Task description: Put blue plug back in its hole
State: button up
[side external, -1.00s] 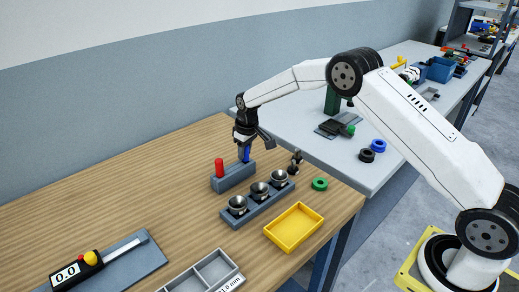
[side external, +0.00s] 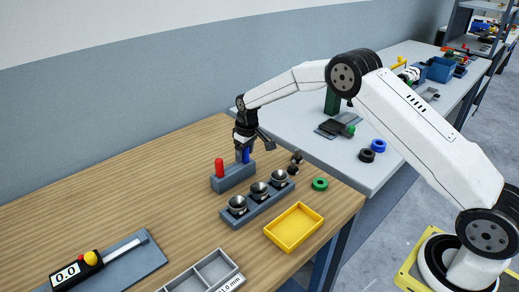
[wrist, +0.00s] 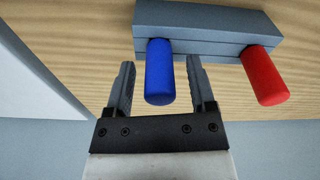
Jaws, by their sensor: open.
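The blue plug (side external: 246,155) stands upright in the grey block (side external: 233,179), at the block's right end in the side external view. In the wrist view the blue plug (wrist: 160,75) rises from the block (wrist: 205,18) between my two fingers. My gripper (side external: 244,150) is open around the plug, with a gap visible on each side of it. In the wrist view my gripper (wrist: 160,85) is seen from behind its fingers. A red plug (side external: 219,167) stands in the same block. The plug's lower end is hidden inside or behind the block.
A grey rack with several dark cups (side external: 238,204) stands in front of the block. A yellow tray (side external: 294,229) and a green ring (side external: 320,184) lie to the right. A grey divided tray (side external: 205,275) and a gauge (side external: 88,266) are nearer. The table's left part is bare.

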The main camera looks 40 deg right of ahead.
aim_at(248, 163)
notch_tip(248, 163, up, 12)
jog(key=s, duration=0.1)
jog(key=shift+s+d+r, duration=0.15)
jog(key=shift+s+r, duration=0.05)
jog(key=shift+r, duration=0.05)
dwell(0.4)
jog(key=shift+s, duration=0.1)
dwell(0.4)
jog(key=s+a+f+m, duration=0.1)
jog(key=s+f, duration=0.1)
jog(key=s, duration=1.3)
jog(key=s+a+f+m+t, duration=0.1)
jog(key=s+f, duration=0.1)
jog(key=s, duration=1.4)
